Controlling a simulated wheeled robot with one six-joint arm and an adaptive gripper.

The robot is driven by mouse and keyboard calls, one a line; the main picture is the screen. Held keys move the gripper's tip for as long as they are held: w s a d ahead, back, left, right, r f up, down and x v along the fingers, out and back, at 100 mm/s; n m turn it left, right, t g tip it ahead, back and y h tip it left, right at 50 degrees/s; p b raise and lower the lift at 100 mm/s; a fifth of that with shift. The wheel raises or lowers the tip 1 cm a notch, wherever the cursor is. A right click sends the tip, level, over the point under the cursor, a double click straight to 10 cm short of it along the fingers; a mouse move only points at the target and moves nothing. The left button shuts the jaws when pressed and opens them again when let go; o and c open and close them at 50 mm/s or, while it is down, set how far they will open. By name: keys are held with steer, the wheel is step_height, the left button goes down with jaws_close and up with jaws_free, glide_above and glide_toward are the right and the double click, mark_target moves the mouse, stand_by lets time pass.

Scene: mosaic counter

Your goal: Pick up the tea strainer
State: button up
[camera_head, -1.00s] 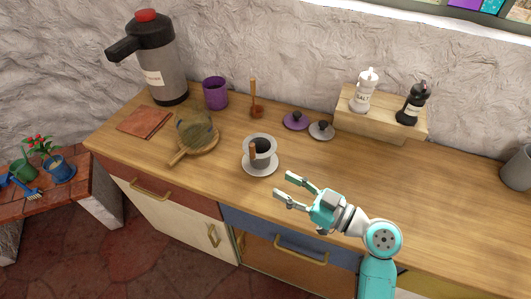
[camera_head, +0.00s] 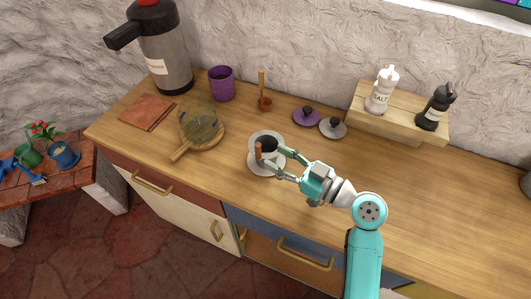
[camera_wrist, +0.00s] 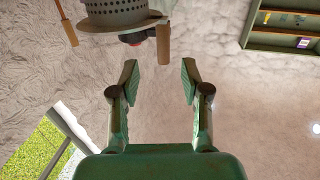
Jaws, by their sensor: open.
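The tea strainer (camera_head: 269,143) looks dark inside and has a short brown handle. It sits in a pale holder or cup on a white saucer (camera_head: 256,165); exactly how it rests is unclear. In the wrist view nothing lies between the fingers of my gripper (camera_wrist: 158,75). Contact with the handle cannot be told.
A glass vessel (camera_head: 200,122) on a round wooden board stands to the left. Behind are a purple cup (camera_head: 221,84), a wooden-handled utensil (camera_head: 262,90) and two lids (camera_head: 309,115). The counter's right front is clear.

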mark_target(258, 157)
steer(key=shift+x, duration=3.2)
steer(key=shift+s+a, duration=0.1)
steer(key=shift+s, duration=0.1)
jaws_close()
